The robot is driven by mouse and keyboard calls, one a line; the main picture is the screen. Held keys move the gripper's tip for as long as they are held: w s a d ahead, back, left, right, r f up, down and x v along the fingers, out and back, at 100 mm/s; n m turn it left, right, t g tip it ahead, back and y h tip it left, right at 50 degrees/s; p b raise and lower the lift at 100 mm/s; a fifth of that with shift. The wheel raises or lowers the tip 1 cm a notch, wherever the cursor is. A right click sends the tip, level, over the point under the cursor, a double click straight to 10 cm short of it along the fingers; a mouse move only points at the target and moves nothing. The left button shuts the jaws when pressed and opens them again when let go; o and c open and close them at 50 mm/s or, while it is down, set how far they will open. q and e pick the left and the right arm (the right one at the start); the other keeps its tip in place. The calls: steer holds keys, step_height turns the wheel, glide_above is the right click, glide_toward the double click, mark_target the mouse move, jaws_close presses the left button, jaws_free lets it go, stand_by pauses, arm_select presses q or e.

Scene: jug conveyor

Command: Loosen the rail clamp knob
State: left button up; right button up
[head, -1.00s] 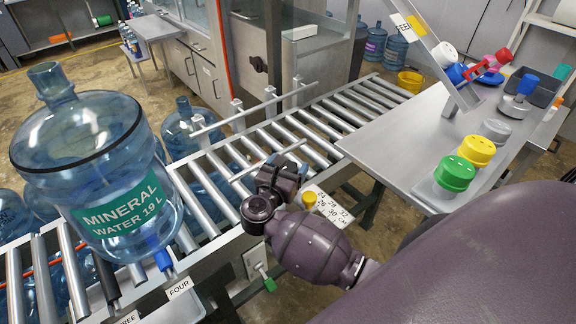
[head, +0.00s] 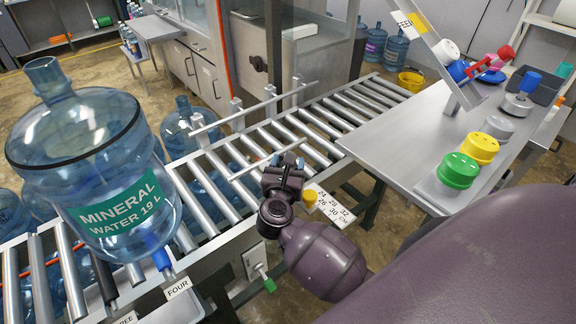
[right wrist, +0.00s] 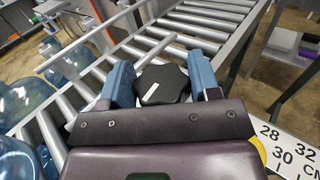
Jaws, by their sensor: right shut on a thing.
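The rail clamp knob (right wrist: 163,84) is black and lobed, with a white mark on top. It sits between the blue fingers of my right gripper (right wrist: 163,86) in the right wrist view, and the gripper is shut on it. In the head view my right gripper (head: 288,160) is at the near side of the roller conveyor (head: 330,135), by the guide rail (head: 255,168); there the knob is hidden by the gripper. My left gripper is not in view.
A scale plate (head: 333,208) with numbers and a yellow knob (head: 309,198) lies just right of my right gripper. A large blue water jug (head: 90,160) stands on the rollers at left. A grey table (head: 400,130) with green and yellow caps is at right.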

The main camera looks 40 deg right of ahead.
steer(key=shift+n+t+y+p, duration=0.5)
steer(key=shift+n+t+y, duration=0.95)
steer(key=shift+y, duration=0.45)
steer(key=shift+n+y, duration=0.25)
steer(key=shift+y, duration=0.05)
steer(key=o, duration=0.9)
steer(key=b+v, duration=0.1)
steer(key=v, duration=0.9)
steer(key=shift+s+a+f, duration=0.1)
steer(key=shift+s+a, duration=0.15)
steer(key=shift+s, duration=0.1)
